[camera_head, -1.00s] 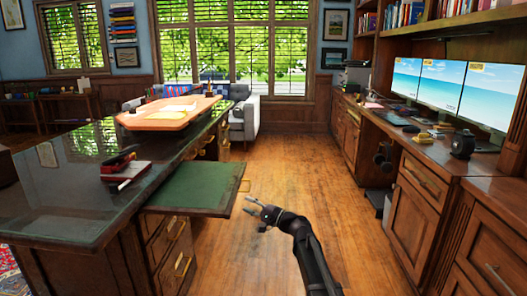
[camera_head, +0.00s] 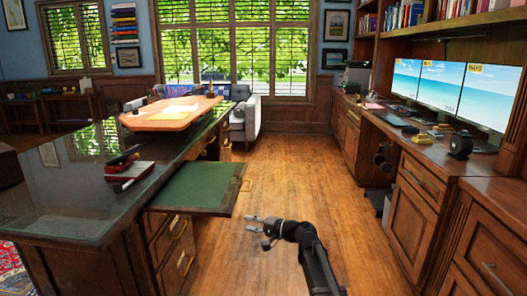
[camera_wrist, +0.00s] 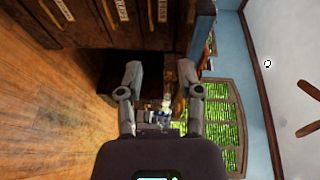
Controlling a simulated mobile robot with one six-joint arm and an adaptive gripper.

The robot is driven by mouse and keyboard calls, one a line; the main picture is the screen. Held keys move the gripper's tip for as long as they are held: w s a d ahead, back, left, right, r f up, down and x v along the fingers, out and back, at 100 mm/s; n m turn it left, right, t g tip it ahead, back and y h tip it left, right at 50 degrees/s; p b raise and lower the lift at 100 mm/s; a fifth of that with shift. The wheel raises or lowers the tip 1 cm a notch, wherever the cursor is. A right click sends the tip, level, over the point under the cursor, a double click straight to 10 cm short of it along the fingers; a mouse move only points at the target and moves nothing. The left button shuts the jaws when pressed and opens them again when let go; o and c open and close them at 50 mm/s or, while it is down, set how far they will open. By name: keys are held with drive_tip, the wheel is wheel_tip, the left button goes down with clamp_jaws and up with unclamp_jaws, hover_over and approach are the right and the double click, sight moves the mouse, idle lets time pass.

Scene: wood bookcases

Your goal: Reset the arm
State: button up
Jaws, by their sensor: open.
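My gripper (camera_head: 256,232) is open and empty over the wood floor in the head view, just right of the desk's pulled-out green leaf (camera_head: 198,187). Its two fingers point left. In the wrist view my gripper (camera_wrist: 160,84) shows its two fingers spread apart with nothing held between them. Beyond the fingers are wooden drawer fronts (camera_wrist: 70,12) with labels, a blue wall and a green window, all turned sideways. My arm comes up from the bottom of the head view.
A counter with several monitors (camera_head: 441,90) runs along the right. The wood floor (camera_head: 290,170) between them is clear back to a grey armchair (camera_head: 246,118).

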drive_tip(key=s+d+f+n+g+h+p, duration=0.1)
drive_tip(key=s+d+f+n+g+h, duration=0.1)
drive_tip(key=s+d+f+h, duration=0.3)
drive_tip(key=s+d+f+n+g+h+p, duration=0.1)
drive_tip(key=s+d+f+g+h, duration=0.15)
drive_tip(key=s+f, duration=0.4)
drive_tip(key=s+d+g+h+p, duration=0.2)
drive_tip(key=s+d+h+p, duration=0.1)
drive_tip(key=s+d+h, duration=0.8)
wheel_tip(320, 180, up, 37)
drive_tip(key=s+d+y+p, duration=0.1)
drive_tip(key=d+y+p, duration=0.1)
drive_tip(key=p, duration=3.5)
drive_tip(key=shift+d+f+n, duration=0.15)
drive_tip(key=shift+d+n, duration=0.15)
drive_tip(key=shift+n, duration=0.1)
drive_tip(key=shift+s+f+y, duration=0.1)
drive_tip(key=shift+y, duration=0.15)
